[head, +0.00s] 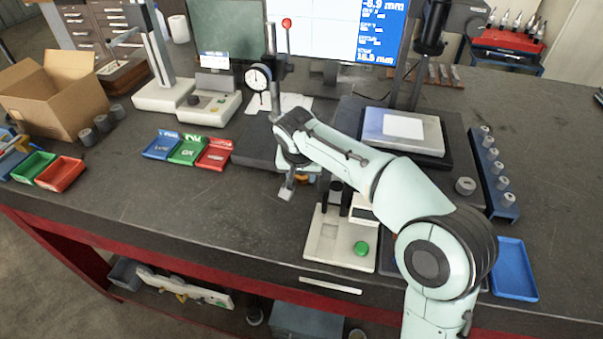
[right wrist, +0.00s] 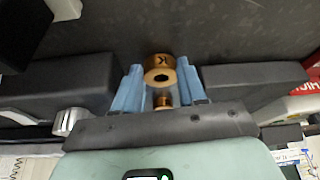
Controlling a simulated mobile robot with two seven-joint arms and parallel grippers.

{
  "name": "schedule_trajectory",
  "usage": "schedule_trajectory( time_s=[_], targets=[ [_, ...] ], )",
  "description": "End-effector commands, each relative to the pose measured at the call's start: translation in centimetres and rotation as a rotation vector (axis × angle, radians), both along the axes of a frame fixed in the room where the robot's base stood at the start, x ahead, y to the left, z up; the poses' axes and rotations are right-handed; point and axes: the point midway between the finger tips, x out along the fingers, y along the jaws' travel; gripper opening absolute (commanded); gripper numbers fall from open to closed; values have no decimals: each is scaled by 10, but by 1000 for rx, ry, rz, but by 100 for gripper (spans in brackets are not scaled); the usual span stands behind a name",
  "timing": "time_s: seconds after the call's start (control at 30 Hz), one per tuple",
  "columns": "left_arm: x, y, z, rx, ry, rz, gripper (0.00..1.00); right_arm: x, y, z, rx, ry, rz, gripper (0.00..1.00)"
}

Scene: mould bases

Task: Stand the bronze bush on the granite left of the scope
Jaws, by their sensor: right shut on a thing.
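The bronze bush (right wrist: 160,68) shows in the right wrist view as a short brass-coloured ring with a dark mark on its side and a round hole. It sits between the blue fingers of my right gripper (right wrist: 161,88), which is shut on it. A smaller bronze part shows just below it; I cannot tell whether it belongs to the bush. In the head view my right gripper (head: 302,178) is low near the front edge of the dark granite plate (head: 252,150), mostly hidden by my arm. The scope (head: 408,125) appears to be the column-and-stage instrument on the right. My left gripper is out of view.
A dial gauge (head: 258,77) on a stand rises from the plate. Blue, green and red trays (head: 187,150) lie left of it. A white device with a green button (head: 340,240) stands in front. A blue rack (head: 494,172) is at right.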

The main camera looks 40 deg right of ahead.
Motion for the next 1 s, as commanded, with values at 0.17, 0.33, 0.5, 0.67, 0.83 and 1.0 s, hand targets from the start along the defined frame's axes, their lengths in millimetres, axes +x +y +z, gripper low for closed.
schedule_trajectory(
  time_s=[0.17, 0.33, 0.5, 0.67, 0.83, 1.0],
  targets=[
    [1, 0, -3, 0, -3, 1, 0, 0, 0, -4, 0, 0, 0, 4],
    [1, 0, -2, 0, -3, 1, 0, 0, 0, -3, 0, 0, 1, 51],
    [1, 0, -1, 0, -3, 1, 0, 0, 0, -2, 0, 0, 1, 51],
    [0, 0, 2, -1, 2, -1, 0, -2, 4, 12, 0, -3, 2, 51],
    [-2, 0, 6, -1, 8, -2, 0, -12, 13, 45, 2, -6, 3, 51],
    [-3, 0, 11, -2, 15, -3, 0, -22, 22, 79, 0, -4, 2, 51]
  ],
)
